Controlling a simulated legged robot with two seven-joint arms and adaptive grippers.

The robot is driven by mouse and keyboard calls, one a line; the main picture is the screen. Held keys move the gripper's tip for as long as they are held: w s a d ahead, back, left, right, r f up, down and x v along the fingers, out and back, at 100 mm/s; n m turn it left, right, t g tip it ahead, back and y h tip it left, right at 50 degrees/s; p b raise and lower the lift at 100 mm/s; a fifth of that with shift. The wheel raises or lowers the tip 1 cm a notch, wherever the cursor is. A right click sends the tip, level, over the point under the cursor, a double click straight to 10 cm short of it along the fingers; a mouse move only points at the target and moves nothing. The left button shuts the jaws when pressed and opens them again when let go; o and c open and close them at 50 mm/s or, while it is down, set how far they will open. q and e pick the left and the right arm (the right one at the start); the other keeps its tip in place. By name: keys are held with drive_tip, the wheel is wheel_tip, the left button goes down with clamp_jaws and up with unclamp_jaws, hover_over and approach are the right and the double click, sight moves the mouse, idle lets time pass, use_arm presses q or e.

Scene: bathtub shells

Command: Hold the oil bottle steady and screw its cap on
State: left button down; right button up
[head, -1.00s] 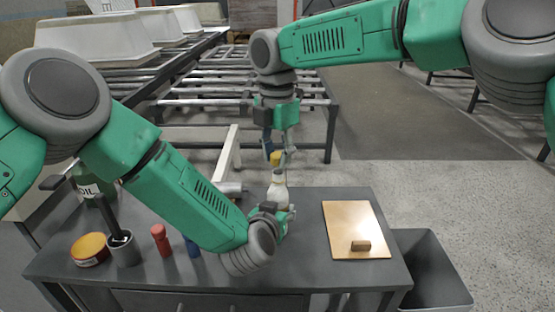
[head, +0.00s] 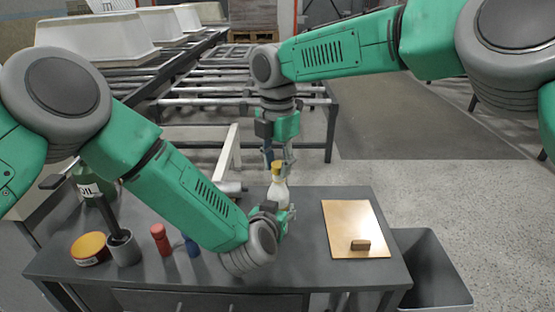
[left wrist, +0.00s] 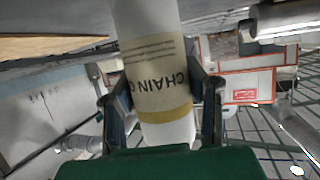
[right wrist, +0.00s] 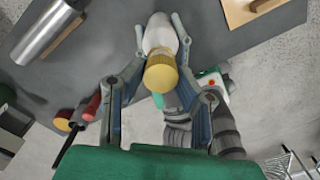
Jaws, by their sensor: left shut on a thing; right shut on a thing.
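The oil bottle (head: 279,195) is white with a yellow cap (head: 277,168) at its top, and stands upright near the back of the grey bench. My left gripper (head: 285,214) is shut on the bottle's body. In the left wrist view, its fingers lie on both sides of the bottle's label (left wrist: 160,80). My right gripper (head: 278,161) points down from above and is shut on the cap. The cap also shows in the right wrist view (right wrist: 161,72), in line with the bottle (right wrist: 161,35). I cannot tell how far the cap sits on the thread.
A red bottle (head: 160,240), a grey cup (head: 123,250), a yellow-lidded tin (head: 90,248) and a green oil can (head: 88,185) stand left. A grey bin (head: 435,270) is beside the bench.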

drive_tip(key=shift+f, duration=0.55)
idle(0.5)
drive_tip(key=m, duration=0.7)
drive_tip(key=shift+a, duration=0.1)
drive_tip(key=m, duration=0.4)
drive_tip(key=shift+w+m, duration=0.1)
drive_tip(key=shift+m, duration=0.3)
drive_tip(key=m, duration=0.5)
drive_tip(key=shift+w, duration=0.1)
drive_tip(key=m, duration=0.6)
drive_tip(key=shift+w, duration=0.1)
